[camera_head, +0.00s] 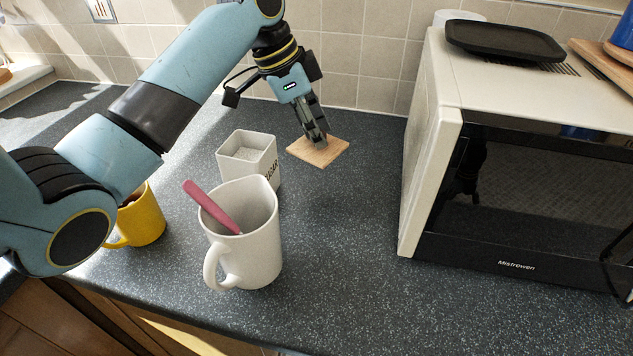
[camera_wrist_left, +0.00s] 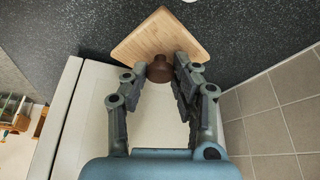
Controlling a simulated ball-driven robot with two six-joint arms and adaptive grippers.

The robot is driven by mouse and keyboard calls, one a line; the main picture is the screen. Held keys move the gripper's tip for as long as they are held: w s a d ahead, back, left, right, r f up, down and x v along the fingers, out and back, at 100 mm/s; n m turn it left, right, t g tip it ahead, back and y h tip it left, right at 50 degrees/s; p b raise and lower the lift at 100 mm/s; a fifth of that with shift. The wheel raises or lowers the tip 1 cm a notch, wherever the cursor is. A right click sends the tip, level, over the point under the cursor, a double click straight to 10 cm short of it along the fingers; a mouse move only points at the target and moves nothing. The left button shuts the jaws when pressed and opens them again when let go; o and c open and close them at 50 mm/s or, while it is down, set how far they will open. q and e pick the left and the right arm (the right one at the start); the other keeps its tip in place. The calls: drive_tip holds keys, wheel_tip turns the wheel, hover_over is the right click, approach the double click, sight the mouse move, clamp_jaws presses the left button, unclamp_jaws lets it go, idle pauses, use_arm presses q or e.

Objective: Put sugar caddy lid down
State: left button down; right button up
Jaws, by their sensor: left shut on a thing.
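The sugar caddy lid (camera_head: 330,152) is a square light-wood board. In the left wrist view the lid (camera_wrist_left: 150,35) shows a dark brown round knob (camera_wrist_left: 160,69) between my fingers. My left gripper (camera_head: 319,138) points down and is shut on the knob; it also shows in the left wrist view (camera_wrist_left: 159,75). The lid is at or just above the worktop, right of the caddy; I cannot tell if it touches. The white square sugar caddy (camera_head: 232,165) stands open, with pale contents inside. My right gripper is not in view.
A white jug (camera_head: 262,245) with a pink-handled utensil (camera_head: 211,206) stands in front of the caddy. A yellow mug (camera_head: 146,218) is partly behind my left arm. A microwave (camera_head: 530,190) fills the right, with a black tray (camera_head: 505,42) on top. The worktop (camera_head: 345,240) between jug and microwave is clear.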

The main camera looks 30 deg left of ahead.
use_arm(q)
wheel_tip(320, 180, down, 8)
drive_tip(key=shift+f, duration=0.1)
drive_tip(key=shift+s+f, duration=0.1)
drive_tip(key=shift+f, duration=0.05)
drive_tip(key=c, duration=1)
unclamp_jaws()
drive_tip(key=shift+c, duration=0.2)
drive_tip(key=v, duration=1.2)
drive_tip(key=shift+r, duration=0.25)
drive_tip(key=shift+d, duration=0.1)
